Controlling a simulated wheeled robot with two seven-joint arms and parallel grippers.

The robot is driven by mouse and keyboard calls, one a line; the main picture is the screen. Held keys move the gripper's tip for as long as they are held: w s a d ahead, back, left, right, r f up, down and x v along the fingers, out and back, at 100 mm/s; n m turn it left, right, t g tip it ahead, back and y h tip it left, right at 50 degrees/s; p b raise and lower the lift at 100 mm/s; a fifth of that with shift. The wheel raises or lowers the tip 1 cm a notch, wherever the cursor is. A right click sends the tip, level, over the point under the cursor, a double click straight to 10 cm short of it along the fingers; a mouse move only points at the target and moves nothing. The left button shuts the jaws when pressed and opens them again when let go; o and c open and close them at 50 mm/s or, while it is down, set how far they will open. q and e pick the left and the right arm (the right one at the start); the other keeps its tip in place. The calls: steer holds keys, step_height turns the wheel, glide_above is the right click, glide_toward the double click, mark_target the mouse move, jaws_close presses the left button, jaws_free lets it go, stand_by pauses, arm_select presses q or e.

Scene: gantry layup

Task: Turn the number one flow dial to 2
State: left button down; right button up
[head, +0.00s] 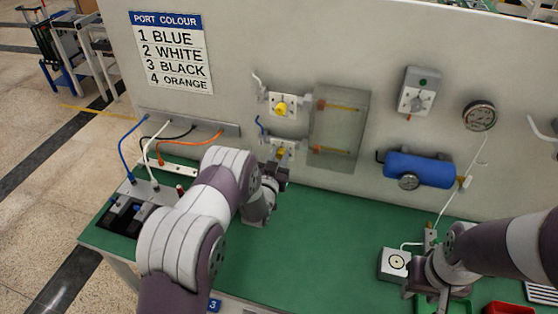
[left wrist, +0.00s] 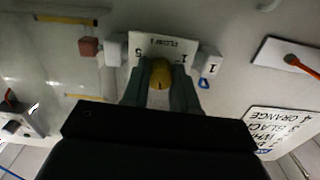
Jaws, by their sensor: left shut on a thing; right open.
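The number one flow dial is a yellow knob (left wrist: 160,73) on a white plate (left wrist: 170,44) marked FLOW 1, seen upside down in the left wrist view. A 5 and a 1 show on the plate; the other marks and the knob's pointer are hidden or too small to read. My left gripper (left wrist: 160,90) is shut on the knob, a finger on either side. In the head view the lower yellow dial (head: 280,152) is partly hidden by my left gripper (head: 274,178). My right gripper (head: 438,290) is open, low over the bench at the right.
Another yellow dial (head: 281,107) sits above on the wall panel, beside a clear box (head: 338,128) with tubes. A blue tank (head: 418,169) and gauge (head: 479,116) are further right. A white box (head: 394,264) stands beside my right gripper. The green bench middle is clear.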

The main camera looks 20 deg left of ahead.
arm_select(q)
steer(key=n+b, duration=0.5)
steer(key=shift+f, duration=0.25)
steer(key=n+b, duration=0.2)
steer(key=n, duration=0.1)
steer(key=shift+r, duration=0.1)
steer(key=shift+r+n+b, duration=0.1)
steer(key=shift+n+b, duration=0.7)
steer(key=shift+n, duration=0.2)
steer(key=c, duration=0.9)
jaws_free()
steer(key=shift+s+r, duration=0.1)
steer(key=shift+o, duration=0.2)
